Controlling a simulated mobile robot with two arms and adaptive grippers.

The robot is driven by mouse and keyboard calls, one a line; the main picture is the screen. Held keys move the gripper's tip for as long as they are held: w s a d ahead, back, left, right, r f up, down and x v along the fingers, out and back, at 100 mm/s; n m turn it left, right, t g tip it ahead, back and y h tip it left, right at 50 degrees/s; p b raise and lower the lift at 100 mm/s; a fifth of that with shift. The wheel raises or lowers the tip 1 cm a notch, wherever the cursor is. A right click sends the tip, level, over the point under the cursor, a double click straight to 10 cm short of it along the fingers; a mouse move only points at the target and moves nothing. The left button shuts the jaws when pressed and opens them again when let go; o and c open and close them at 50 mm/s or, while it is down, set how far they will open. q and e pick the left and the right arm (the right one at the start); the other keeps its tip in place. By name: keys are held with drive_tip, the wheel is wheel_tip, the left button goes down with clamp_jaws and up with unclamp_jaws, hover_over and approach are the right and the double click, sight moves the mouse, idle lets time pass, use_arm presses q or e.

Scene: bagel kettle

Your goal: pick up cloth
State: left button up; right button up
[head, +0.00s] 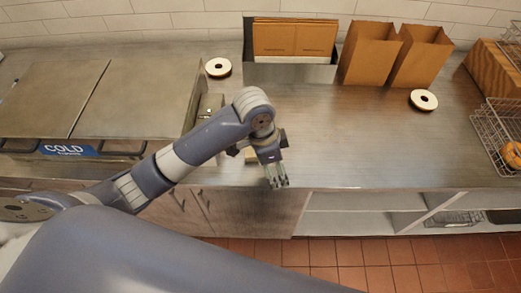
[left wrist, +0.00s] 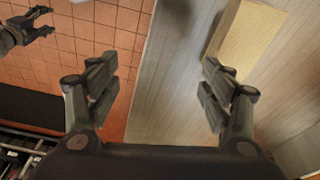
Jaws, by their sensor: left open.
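A pale yellow folded piece, which looks like the cloth (left wrist: 248,38), lies on the metal counter near its front edge, at the upper right of the left wrist view. In the head view only a small tan bit of it (head: 235,151) shows behind my left arm. My left gripper (head: 277,182) is at the counter's front edge, just right of the cloth. In the left wrist view its fingers (left wrist: 158,85) are wide apart with nothing between them. The cloth is beyond the right finger. My right gripper (left wrist: 42,22) shows at the upper left of that view, its fingers apart and empty.
A metal bin of brown folders (head: 295,40) and two paper bags (head: 369,53) stand at the back. A wire rack (head: 492,135) is at right. The middle counter is clear.

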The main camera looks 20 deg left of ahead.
use_arm(q)
drive_tip(key=w+a+r+m+g+y, duration=0.1)
drive_tip(key=w+a+r+y, duration=0.1)
drive_tip(key=w+a+r, duration=0.5)
wheel_tip(320, 180, down, 5)
drive_tip(key=shift+w+d+f+p, duration=0.1)
drive_tip(key=shift+p, duration=0.55)
drive_tip(key=shift+f+p, duration=0.45)
drive_tip(key=shift+f, duration=0.15)
drive_tip(key=f, duration=0.1)
drive_tip(key=f+p, duration=0.1)
drive_tip(key=f, duration=0.1)
drive_tip(key=shift+d+f, duration=0.25)
drive_tip(key=shift+f, duration=0.45)
drive_tip(key=shift+c, duration=0.5)
drive_tip(key=c, duration=1)
